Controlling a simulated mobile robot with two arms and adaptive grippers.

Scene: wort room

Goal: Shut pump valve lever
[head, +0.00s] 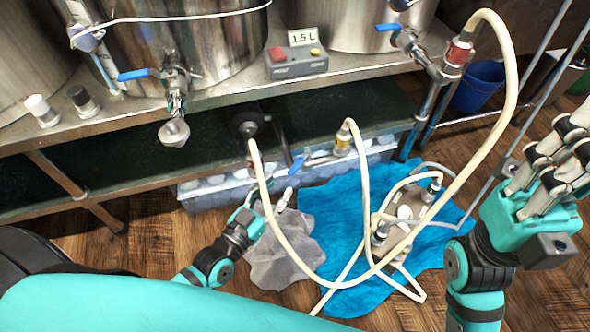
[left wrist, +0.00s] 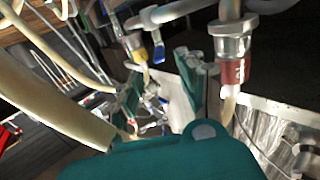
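A valve with a short blue lever (head: 297,165) sits on the metal piping right of the pump, left of a yellow-ringed hose fitting (head: 343,138). My left gripper (head: 268,192) is open, just below and left of the lever and apart from it. In the left wrist view its two teal fingers (left wrist: 160,85) stand spread, and nothing is held. My right gripper (head: 545,170) is raised at the right, away from the valve; its fingertips are partly cut off.
Pale hoses (head: 365,200) loop in front of the left gripper's right side. A metal unit (head: 390,235) stands on a blue cloth (head: 335,285); a grey cloth (head: 278,262) lies beside it. Other blue levers (head: 134,74) are on the kettles above. The counter edge overhangs.

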